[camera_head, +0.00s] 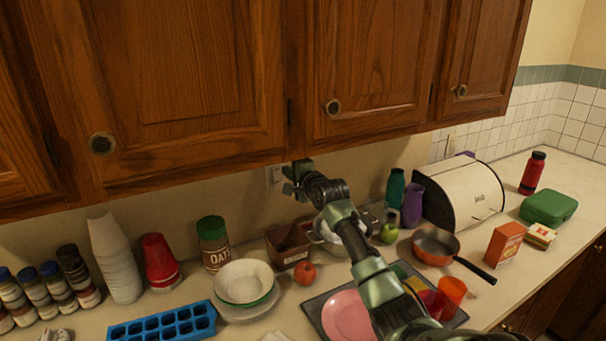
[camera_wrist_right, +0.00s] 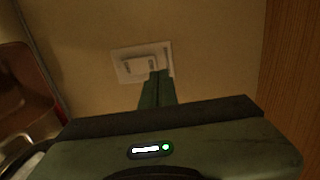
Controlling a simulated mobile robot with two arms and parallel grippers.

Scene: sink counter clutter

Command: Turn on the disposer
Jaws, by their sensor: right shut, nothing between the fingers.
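A white wall plate (camera_head: 273,177) is on the wall just under the cabinet. In the right wrist view the plate (camera_wrist_right: 123,72) is close ahead, with a raised rocker (camera_wrist_right: 138,66) on it. My right gripper (camera_head: 291,180) is at the wall beside the plate. In the right wrist view its shut, empty fingers (camera_wrist_right: 158,76) overlap the plate's lower edge. They hide part of it, and I cannot tell whether they touch it. The rocker's on or off position cannot be made out. My left gripper is not in view.
Wooden cabinets (camera_head: 370,70) hang directly above the gripper. Below it a brown bin (camera_head: 288,246), an oats jar (camera_head: 213,243), bowls (camera_head: 243,282) and a tomato (camera_head: 305,273) crowd the counter. A pan (camera_head: 435,244) and a bread box (camera_head: 465,190) stand to the right.

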